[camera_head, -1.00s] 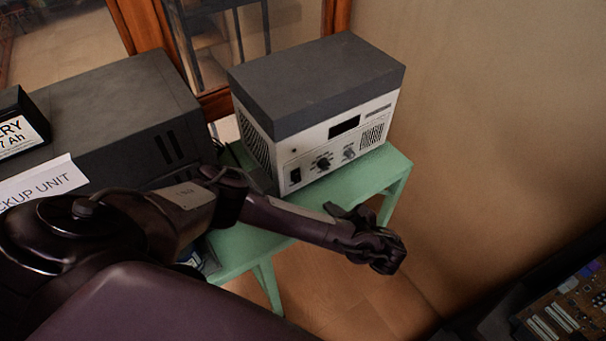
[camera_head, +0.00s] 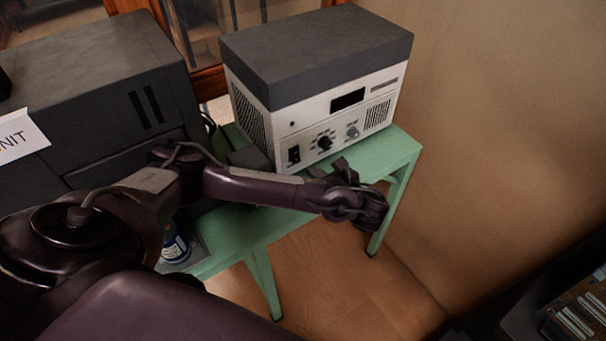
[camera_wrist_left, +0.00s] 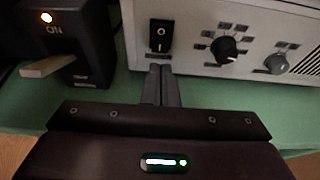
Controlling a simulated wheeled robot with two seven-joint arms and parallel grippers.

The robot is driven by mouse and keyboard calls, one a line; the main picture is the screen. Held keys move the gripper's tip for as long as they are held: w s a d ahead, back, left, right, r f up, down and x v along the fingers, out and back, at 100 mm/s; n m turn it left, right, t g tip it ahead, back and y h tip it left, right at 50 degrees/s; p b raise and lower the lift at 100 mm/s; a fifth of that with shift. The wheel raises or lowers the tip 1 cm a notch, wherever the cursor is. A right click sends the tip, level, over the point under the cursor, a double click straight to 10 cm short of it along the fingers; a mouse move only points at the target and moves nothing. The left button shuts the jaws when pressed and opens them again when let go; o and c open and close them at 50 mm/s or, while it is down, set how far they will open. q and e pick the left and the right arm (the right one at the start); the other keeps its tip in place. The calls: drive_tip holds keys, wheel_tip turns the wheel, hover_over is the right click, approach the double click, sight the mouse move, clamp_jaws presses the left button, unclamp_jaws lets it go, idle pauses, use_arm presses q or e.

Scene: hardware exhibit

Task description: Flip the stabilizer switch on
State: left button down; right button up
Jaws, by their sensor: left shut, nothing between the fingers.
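The stabilizer is a pale box (camera_head: 330,105) with a dark grey lid, standing on a green table. Its black rocker switch (camera_head: 294,155) is at the lower left of the front panel. In the left wrist view the rocker switch (camera_wrist_left: 160,36) stands upright with white I and O marks; I cannot tell which side is pressed. My left gripper (camera_head: 342,165) is in front of the panel. In the left wrist view its shut, empty fingers (camera_wrist_left: 161,72) point at the panel just below the switch; contact is unclear. My right gripper is out of view.
Right of the switch are a black knob (camera_wrist_left: 226,49) and a grey knob (camera_wrist_left: 276,64). A black box (camera_wrist_left: 72,40) with a lit lamp, an ON label and a pale lever stands left. A large dark unit (camera_head: 100,85) fills the table's left. A wall bounds the right.

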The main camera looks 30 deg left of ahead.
sight(297, 160)
use_arm(q)
drive_tip(key=shift+w+a+f+b, duration=0.3)
drive_tip(key=shift+a+f+b, duration=0.4)
drive_tip(key=shift+b, duration=0.4)
drive_tip(key=shift+w+a+r, duration=0.1)
drive_tip(key=shift+w+a, duration=0.15)
drive_tip(key=shift+a, duration=0.3)
drive_tip(key=shift+w+a, duration=0.2)
drive_tip(key=shift+a, duration=0.35)
drive_tip(key=shift+p+x, duration=0.4)
drive_tip(key=shift+x, duration=0.35)
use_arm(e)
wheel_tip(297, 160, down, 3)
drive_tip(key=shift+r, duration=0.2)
